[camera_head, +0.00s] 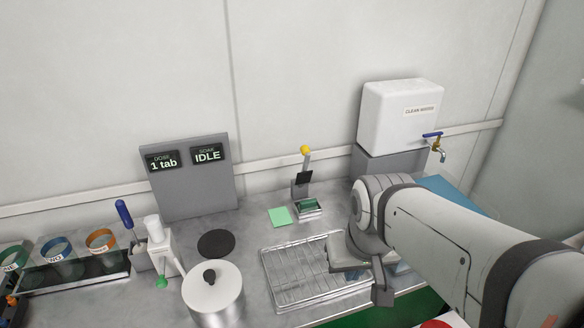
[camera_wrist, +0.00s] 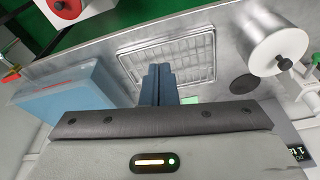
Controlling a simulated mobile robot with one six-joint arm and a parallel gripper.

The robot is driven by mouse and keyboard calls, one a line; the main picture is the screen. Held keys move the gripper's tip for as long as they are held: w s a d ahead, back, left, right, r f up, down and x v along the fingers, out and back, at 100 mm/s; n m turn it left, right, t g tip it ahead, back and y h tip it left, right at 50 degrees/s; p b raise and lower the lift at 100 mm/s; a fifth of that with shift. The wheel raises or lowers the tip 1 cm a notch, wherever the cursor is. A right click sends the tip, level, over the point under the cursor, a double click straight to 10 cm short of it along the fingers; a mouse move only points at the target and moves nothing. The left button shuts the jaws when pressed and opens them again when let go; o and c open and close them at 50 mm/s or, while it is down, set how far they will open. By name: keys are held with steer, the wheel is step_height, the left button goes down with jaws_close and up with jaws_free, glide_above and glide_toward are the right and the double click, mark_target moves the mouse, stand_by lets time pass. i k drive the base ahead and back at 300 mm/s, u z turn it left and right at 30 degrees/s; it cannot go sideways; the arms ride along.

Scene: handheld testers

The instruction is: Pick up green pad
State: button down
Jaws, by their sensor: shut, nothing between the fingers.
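The green pad (camera_head: 279,217) is a thin light-green square lying flat on the grey counter, left of a small device with a yellow-knobbed lever. In the wrist view only a small green patch (camera_wrist: 190,100) shows beside my fingers, probably the pad; most of it is hidden. My gripper (camera_wrist: 158,70) is shut and empty, its two dark fingers together over the edge of the wire rack. In the head view my arm is right of the pad, over the rack's right end, well apart from the pad.
The wire rack (camera_head: 290,281) lies in front of the pad. The lever device (camera_head: 307,208) stands close on its right. A lidded steel pot (camera_head: 213,297), dark disc (camera_head: 216,243) and white dispenser (camera_head: 158,246) are to the left. A blue box (camera_wrist: 70,90) shows in the wrist view.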

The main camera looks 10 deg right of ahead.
mark_target(309, 206)
steer(key=u, duration=0.05)
steer(key=k, duration=0.55)
steer(key=z, duration=2.1)
steer(key=k, duration=0.45)
steer(key=u, duration=1.8)
steer(key=i, duration=1)
steer(key=u, duration=0.05)
